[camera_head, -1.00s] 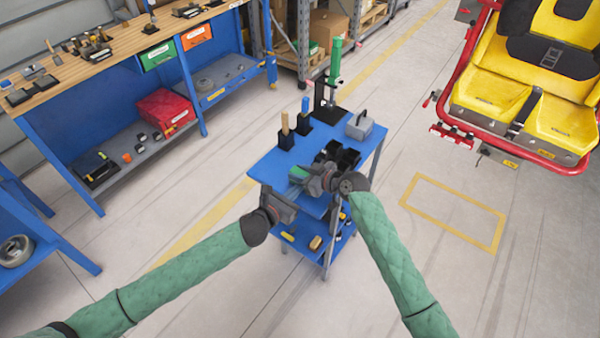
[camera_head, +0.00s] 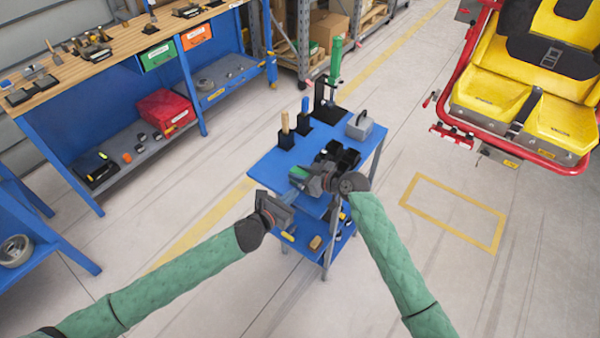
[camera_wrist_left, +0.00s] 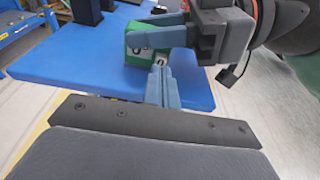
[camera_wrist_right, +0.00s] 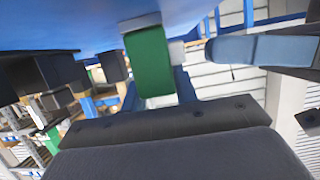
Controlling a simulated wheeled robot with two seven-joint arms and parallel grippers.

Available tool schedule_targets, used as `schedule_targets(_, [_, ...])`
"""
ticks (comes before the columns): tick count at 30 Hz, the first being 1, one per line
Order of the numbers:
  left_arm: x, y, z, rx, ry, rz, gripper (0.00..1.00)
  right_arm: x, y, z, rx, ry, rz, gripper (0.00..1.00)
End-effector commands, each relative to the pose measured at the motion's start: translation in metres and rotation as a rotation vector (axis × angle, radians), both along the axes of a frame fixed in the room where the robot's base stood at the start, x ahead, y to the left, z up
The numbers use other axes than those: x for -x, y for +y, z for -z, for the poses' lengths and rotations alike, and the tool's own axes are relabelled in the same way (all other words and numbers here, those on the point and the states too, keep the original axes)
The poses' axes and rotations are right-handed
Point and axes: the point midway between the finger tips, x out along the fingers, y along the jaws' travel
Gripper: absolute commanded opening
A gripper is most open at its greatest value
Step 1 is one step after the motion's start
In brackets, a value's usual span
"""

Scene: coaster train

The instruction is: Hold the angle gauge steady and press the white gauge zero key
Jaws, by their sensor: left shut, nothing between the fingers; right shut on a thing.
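The angle gauge (camera_wrist_left: 140,58) is a small green block with white markings in the left wrist view. My right gripper (camera_head: 302,176) is shut on it and holds it beside the blue cart top. The gauge's green back shows between the fingers in the right wrist view (camera_wrist_right: 150,62). My left gripper (camera_wrist_left: 160,72) is shut and empty, its blue fingertips right at the lower face of the gauge by the white zero key (camera_wrist_left: 162,60). The fingertips partly hide the key; I cannot tell whether they touch it. In the head view the left gripper (camera_head: 288,198) is just below the right.
The blue cart (camera_head: 272,170) carries black holders with tools, a grey weight-like block (camera_head: 359,126) and a dark open bin (camera_head: 342,155). A wooden-topped workbench (camera_head: 70,75) stands at left, yellow ride seats (camera_head: 500,95) at right. The floor around the cart is clear.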

Motion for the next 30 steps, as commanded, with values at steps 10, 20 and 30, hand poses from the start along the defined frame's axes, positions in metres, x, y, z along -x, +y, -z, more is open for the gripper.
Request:
schedule_targets(10, [0.010,0.007,0.000,0.000,0.000,0.000,0.00,0.000,0.000,0.000,0.000,0.000,0.000,0.03])
schedule_targets(20, [0.018,0.013,0.000,0.001,0.001,0.000,0.00,0.000,0.000,0.000,0.000,0.000,0.000,0.03])
schedule_targets(30, [0.027,0.020,0.000,0.000,0.000,0.000,0.00,0.000,0.000,0.000,0.000,0.000,0.000,0.03])
